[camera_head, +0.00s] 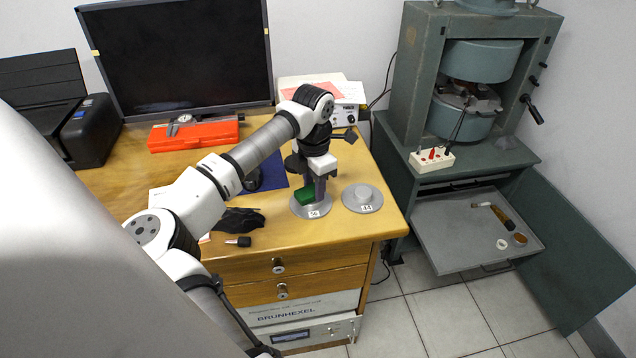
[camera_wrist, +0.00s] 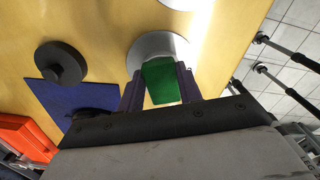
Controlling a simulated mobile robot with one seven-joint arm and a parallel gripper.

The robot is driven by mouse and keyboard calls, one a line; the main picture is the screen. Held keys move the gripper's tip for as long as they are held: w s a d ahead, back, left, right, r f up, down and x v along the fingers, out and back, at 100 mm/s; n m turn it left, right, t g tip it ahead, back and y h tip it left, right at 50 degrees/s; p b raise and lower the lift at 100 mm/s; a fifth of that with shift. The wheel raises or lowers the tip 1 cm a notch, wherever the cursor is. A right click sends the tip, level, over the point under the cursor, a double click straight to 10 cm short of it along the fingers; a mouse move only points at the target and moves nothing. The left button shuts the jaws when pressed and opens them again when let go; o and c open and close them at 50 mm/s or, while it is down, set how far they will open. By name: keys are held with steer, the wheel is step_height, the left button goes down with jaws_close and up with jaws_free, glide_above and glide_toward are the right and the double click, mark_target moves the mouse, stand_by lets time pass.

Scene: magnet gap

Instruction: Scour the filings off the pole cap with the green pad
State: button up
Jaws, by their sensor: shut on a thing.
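The green pad (camera_head: 304,195) is held between the fingers of my gripper (camera_head: 316,190). In the wrist view the green pad (camera_wrist: 162,80) sits between the two fingertips (camera_wrist: 160,88). A grey round pole cap (camera_head: 299,210) with a small white number label lies flat on the desk under the pad. In the wrist view this cap (camera_wrist: 148,46) is partly covered by the pad. The pad is at the cap's top; I cannot tell whether they touch. A second labelled grey cap (camera_head: 362,198) lies just to the right. Filings are too small to make out.
The wooden desk (camera_head: 350,235) holds a blue mat (camera_head: 271,172), black gloves (camera_head: 238,220), an orange case (camera_head: 195,134) and a monitor (camera_head: 180,55). A green magnet stand (camera_head: 405,75) is at the right, above an open drawer (camera_head: 450,230) with a brush (camera_head: 498,214).

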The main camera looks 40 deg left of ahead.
steer(key=shift+s, duration=0.2)
steer(key=shift+w+d, duration=0.25)
steer(key=shift+w, duration=0.65)
steer(key=shift+s, duration=0.1)
steer(key=shift+s+a, duration=0.3)
steer(key=shift+s, duration=0.5)
steer(key=shift+w, duration=0.1)
steer(key=shift+w+d, duration=0.3)
steer(key=shift+w, duration=0.5)
